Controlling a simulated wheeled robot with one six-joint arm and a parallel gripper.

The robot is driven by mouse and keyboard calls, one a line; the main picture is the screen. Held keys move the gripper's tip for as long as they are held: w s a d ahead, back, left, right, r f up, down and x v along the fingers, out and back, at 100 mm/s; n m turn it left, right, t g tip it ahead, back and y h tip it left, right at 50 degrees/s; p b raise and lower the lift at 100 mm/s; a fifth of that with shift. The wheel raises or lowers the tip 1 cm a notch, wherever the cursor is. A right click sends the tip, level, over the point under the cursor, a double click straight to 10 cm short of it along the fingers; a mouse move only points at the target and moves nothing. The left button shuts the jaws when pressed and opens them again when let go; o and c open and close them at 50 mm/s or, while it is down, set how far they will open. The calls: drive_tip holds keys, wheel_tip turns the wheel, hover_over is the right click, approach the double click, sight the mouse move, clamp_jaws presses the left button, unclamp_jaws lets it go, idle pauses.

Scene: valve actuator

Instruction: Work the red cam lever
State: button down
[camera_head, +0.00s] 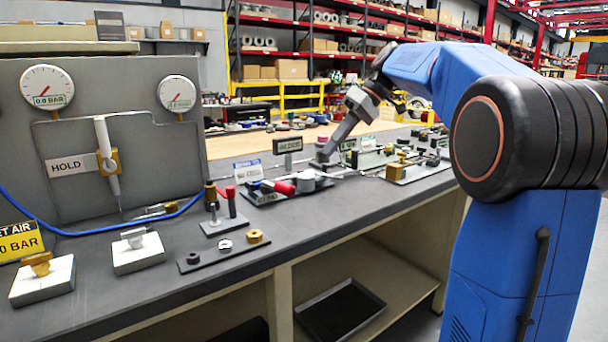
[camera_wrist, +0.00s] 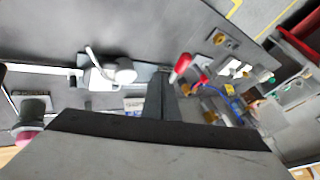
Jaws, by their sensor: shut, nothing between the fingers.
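A red handle, apparently the same lever, shows in the wrist view (camera_wrist: 181,66), just right of my fingertips. My gripper (camera_head: 320,163) points down over the bench, just behind and right of the grey round part. In the wrist view my gripper (camera_wrist: 163,72) is shut with nothing between the fingers. I see no clear contact with the lever; the exact gap cannot be told. The lever's pivot is partly hidden.
Red and brass posts (camera_head: 230,203) stand left of the lever. A sign on a post (camera_head: 287,146) stands behind it. A fixture plate with brass parts (camera_head: 420,171) lies to the right. A gauge panel (camera_head: 120,140) rises at left.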

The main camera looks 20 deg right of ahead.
sight(277, 188)
drive_tip(key=x, duration=1)
drive_tip(key=shift+s+a, duration=0.3)
drive_tip(key=shift+a, duration=0.2)
drive_tip(key=shift+s+a, duration=0.3)
drive_tip(key=shift+a, duration=0.2)
drive_tip(key=shift+s+a, duration=0.35)
drive_tip(key=shift+a, duration=0.4)
drive_tip(key=shift+s+a, duration=0.6)
drive_tip(key=shift+a, duration=0.15)
